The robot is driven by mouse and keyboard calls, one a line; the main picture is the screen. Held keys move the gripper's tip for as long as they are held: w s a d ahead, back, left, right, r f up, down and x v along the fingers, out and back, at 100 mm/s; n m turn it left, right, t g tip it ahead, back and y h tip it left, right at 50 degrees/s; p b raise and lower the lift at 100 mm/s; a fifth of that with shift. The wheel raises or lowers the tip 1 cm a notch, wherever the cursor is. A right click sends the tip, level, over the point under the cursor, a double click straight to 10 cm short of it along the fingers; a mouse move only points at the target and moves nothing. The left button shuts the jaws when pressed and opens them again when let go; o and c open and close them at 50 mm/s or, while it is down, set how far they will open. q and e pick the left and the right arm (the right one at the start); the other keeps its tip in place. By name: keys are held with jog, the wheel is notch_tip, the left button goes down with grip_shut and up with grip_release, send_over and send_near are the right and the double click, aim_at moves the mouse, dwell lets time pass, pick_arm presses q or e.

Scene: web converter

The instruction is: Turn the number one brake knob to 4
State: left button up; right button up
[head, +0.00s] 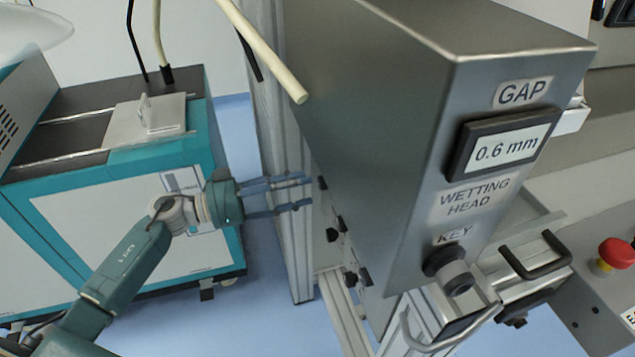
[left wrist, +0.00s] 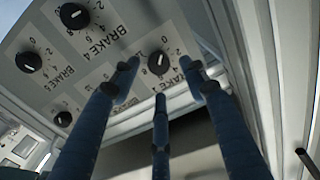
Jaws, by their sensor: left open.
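In the left wrist view several black knobs with numbered dials sit on a light panel (left wrist: 135,28). One knob (left wrist: 158,62) lies between the tips of my left gripper (left wrist: 160,78); its label is partly covered by a finger, so I cannot tell its number. Other knobs are the BRAKE 4 knob (left wrist: 73,15), one at the left (left wrist: 28,62) and one lower down (left wrist: 62,118). The number one knob cannot be singled out. In the head view my left gripper (head: 306,190) is open, its fingers pointing right at the knob panel's edge. Contact is not clear.
A metal box (head: 385,110) with a 0.6 mm gap display (head: 505,140) and a key switch (head: 450,270) stands right of my gripper. A teal cabinet (head: 130,215) is at the left. A frame post (head: 288,130) rises near the fingers. Blue floor (head: 245,310) is clear below.

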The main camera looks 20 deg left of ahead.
aim_at(319, 182)
pick_arm(q)
jog(key=shift+x, duration=2.25)
jog(key=shift+c, duration=0.5)
grip_shut()
